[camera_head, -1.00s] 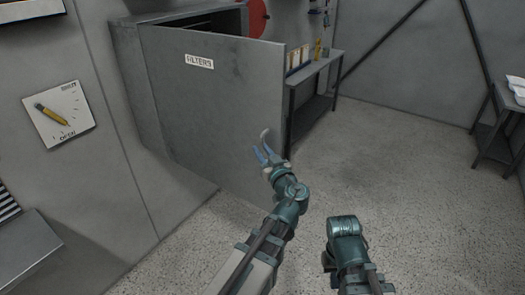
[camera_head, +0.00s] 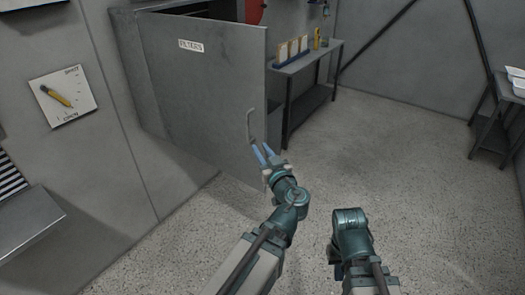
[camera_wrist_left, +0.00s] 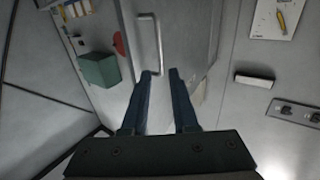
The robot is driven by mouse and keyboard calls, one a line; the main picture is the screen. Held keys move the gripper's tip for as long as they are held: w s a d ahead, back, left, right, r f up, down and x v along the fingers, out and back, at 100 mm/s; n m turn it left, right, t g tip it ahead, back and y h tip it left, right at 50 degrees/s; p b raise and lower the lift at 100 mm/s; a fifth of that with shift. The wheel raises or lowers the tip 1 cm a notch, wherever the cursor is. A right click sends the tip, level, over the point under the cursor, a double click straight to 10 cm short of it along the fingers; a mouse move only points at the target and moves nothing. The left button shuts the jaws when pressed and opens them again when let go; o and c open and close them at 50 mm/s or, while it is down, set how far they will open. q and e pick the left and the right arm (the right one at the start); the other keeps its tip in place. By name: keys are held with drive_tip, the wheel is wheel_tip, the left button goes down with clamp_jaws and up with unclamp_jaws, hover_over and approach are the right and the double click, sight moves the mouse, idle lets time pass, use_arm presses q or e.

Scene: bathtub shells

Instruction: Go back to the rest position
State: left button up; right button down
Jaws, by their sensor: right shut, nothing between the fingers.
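The grey cabinet door labelled FILTERS (camera_head: 200,90) stands open in the head view. Its metal handle (camera_head: 249,126) is near the free edge. My left gripper (camera_head: 263,154) is just below and right of the handle, with its blue fingers apart. The left wrist view shows the two fingers (camera_wrist_left: 162,74) open with nothing held between them. The handle (camera_wrist_left: 159,38) shows beyond their tips there; I cannot tell whether the left finger touches it. My right arm shows bent at the lower middle of the head view, and its gripper is out of view.
A dial panel (camera_head: 62,96) is on the left wall, above a grey ledge (camera_head: 28,222). A side table (camera_head: 308,60) with a blue rack stands behind the door. Another table (camera_head: 500,110) is at the far right. The floor between is clear.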

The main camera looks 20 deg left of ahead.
use_arm(q)
drive_tip(key=shift+s, duration=0.1)
drive_tip(key=s+d+f+m+g+h, duration=0.2)
drive_tip(key=s+d+f+g, duration=0.15)
drive_tip(key=f, duration=0.45)
drive_tip(key=s+d+f+m+g+h, duration=0.25)
drive_tip(key=s+f+g, duration=0.25)
drive_tip(key=f, duration=0.3)
drive_tip(key=s+d+f+m+g+h, duration=0.5)
drive_tip(key=s+d+m+h, duration=0.1)
drive_tip(key=s+d, duration=0.4)
drive_tip(key=shift+d+f+m, duration=0.4)
drive_tip(key=shift+d+m, duration=0.3)
drive_tip(key=shift+m, duration=0.05)
